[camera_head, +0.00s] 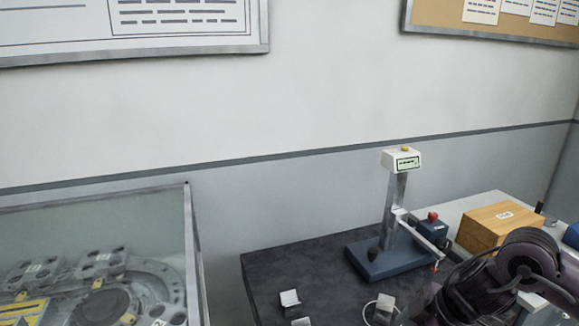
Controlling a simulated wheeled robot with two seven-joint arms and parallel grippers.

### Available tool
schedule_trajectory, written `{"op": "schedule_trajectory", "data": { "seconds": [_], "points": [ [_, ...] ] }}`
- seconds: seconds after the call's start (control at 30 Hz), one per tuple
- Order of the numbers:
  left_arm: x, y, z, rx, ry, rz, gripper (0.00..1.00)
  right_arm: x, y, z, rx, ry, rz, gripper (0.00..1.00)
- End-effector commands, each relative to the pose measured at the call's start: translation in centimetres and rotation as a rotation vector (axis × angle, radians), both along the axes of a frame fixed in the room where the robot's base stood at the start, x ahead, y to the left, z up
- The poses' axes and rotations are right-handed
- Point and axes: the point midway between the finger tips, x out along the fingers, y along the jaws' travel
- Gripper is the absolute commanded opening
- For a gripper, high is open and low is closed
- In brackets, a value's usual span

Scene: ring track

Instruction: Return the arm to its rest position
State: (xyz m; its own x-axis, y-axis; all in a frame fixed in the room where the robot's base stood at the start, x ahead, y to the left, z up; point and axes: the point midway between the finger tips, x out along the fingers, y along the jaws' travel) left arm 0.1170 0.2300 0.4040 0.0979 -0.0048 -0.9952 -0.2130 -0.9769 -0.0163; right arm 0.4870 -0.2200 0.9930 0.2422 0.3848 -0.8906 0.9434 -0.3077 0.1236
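My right arm (500,275) shows as dark, rounded links at the lower right, in front of the dark bench. Its gripper cannot be made out; the arm's lower part runs out of the bottom of the picture. My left arm and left gripper are not in view. A measuring stand (396,215) with a blue base, a grey column and a white display head stands upright on the dark bench top (300,262). Small metal blocks (290,299) lie near the bench's front, and another metal piece (382,304) lies close to my arm.
A glass-sided case (195,240) with metal ring parts stands at the lower left. A wooden box (495,226) stands on a light surface behind my arm. A whiteboard (190,52) and a corkboard (425,14) hang on the wall. The bench's left middle is clear.

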Motion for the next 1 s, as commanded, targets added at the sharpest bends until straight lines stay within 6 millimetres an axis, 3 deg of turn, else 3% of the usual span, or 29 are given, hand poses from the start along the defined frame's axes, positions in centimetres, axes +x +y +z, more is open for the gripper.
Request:
{"op": "schedule_trajectory", "data": {
  "seconds": [0.33,0.5,0.57,0.67,0.73,0.87,1.0],
  "points": [
    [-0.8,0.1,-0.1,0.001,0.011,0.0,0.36,0.4,11.0,-2.4,0.114,-0.243,0.127,0.67],
    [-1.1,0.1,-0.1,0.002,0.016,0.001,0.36,-0.2,17.4,-1.7,0.232,-0.409,0.05,0.67],
    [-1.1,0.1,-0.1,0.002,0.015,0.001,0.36,-0.4,18.5,-1.2,0.263,-0.448,-0.024,0.67],
    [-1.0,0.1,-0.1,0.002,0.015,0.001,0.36,-0.6,18.5,-0.7,0.287,-0.473,-0.191,0.67],
    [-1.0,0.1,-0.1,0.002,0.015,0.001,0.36,-1.1,17.2,-1.0,0.282,-0.454,-0.328,0.67],
    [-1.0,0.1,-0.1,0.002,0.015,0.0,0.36,-2.8,13.3,-2.9,0.223,-0.351,-0.586,0.67],
    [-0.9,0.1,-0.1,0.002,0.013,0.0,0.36,-5.9,9.3,-5.5,0.145,-0.206,-0.785,0.67]
  ]
}}
